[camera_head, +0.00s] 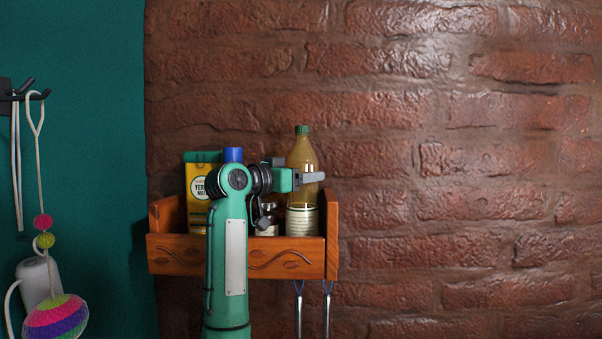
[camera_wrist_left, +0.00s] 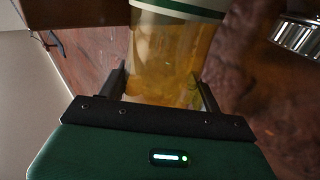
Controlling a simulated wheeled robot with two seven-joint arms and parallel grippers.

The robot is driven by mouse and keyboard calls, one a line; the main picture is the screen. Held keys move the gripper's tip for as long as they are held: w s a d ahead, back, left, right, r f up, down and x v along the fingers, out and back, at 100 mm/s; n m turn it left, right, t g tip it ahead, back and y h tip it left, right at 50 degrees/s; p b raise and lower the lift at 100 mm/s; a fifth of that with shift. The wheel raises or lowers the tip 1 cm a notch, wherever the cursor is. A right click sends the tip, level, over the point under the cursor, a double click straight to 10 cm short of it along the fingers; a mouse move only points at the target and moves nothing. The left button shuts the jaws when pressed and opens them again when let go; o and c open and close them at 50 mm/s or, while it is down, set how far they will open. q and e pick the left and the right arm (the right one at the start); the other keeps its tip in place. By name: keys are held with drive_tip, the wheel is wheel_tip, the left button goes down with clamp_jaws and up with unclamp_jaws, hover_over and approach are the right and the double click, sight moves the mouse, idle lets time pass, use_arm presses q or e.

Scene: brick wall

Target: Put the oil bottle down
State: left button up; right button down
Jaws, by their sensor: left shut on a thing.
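The oil bottle (camera_head: 303,154) has a green cap, amber oil and a pale lower band. It stands upright at the right end of the wooden wall shelf (camera_head: 290,259). Its base is hidden behind the shelf's front board, so I cannot tell whether it touches the shelf floor. My left gripper (camera_head: 311,178) is shut on the bottle at mid-height, coming from the left. In the left wrist view the bottle (camera_wrist_left: 172,55) fills the space between the two fingers of the left gripper (camera_wrist_left: 163,88). My right gripper is not in view.
A yellow-green yerba mate pack (camera_head: 197,185), a blue-topped item (camera_head: 233,155) and a small jar (camera_head: 268,222) share the shelf, partly behind my arm. Two metal utensils (camera_head: 327,314) hang below. Hooks with a cord (camera_head: 38,130) and a striped ball (camera_head: 55,318) are left. The brick wall (camera_head: 460,180) is bare at right.

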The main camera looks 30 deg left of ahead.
use_arm(q)
drive_tip(key=shift+f, duration=0.1)
drive_tip(key=o, duration=1.7)
drive_tip(key=shift+o, duration=0.8)
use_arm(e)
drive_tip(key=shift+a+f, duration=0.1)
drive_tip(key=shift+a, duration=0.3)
use_arm(q)
drive_tip(key=shift+s, duration=0.1)
drive_tip(key=b+v, duration=0.7)
drive_tip(key=v, duration=0.5)
drive_tip(key=shift+b, duration=0.3)
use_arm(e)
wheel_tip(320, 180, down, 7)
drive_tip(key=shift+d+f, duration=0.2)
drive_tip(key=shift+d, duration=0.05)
